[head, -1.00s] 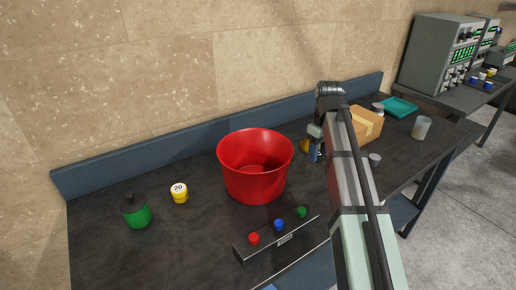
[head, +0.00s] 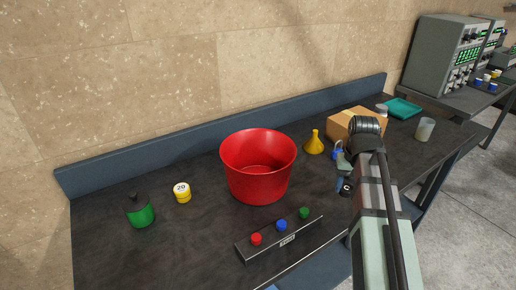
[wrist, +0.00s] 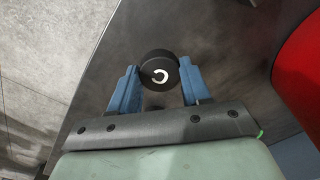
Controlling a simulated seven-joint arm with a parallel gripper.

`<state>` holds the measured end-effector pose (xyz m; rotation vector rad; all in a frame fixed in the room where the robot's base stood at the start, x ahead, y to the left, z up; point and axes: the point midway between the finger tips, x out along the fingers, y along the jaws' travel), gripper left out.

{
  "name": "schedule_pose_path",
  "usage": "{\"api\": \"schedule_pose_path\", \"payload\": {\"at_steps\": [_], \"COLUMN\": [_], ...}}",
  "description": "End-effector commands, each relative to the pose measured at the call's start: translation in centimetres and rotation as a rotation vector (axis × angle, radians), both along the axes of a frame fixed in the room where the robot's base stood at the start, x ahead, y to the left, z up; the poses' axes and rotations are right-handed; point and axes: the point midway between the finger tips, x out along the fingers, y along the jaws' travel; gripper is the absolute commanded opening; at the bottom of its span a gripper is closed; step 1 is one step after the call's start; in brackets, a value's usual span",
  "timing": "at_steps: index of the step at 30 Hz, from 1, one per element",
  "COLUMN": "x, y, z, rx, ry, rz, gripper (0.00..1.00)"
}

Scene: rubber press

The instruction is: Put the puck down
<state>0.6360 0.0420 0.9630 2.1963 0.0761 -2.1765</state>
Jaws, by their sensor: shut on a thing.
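The puck (wrist: 160,70) is black and round with a white curved mark on its face, seen in the wrist view between the blue fingers. My gripper (wrist: 158,80) is shut on it, one finger at each side. In the head view my gripper (head: 342,168) is at the right of the red tub, near the table's front edge. The dark puck (head: 346,188) shows small there, partly hidden by my arm. Whether it touches the dark table (head: 130,255) or hangs just above it I cannot tell.
The red tub (head: 258,182) stands left of my gripper, with a button panel (head: 281,240) in front. A yellow funnel (head: 314,146) and a cardboard box (head: 345,122) stand behind.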

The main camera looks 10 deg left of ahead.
Motion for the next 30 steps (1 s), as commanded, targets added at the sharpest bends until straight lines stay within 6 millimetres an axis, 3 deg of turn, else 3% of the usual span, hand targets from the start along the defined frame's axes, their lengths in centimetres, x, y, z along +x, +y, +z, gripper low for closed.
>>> {"api": "schedule_pose_path", "payload": {"at_steps": [13, 23, 30], "x": [-0.2, 1.8, 3.6], "y": [-4.2, -0.4, 3.6], "z": [-0.5, 1.9, 4.7], "rx": [0.0, -0.001, -0.002], "ry": [0.009, 0.008, 0.007], "rz": [-0.064, 0.162, 0.396], "gripper": [0.18, 0.18, 0.18]}}
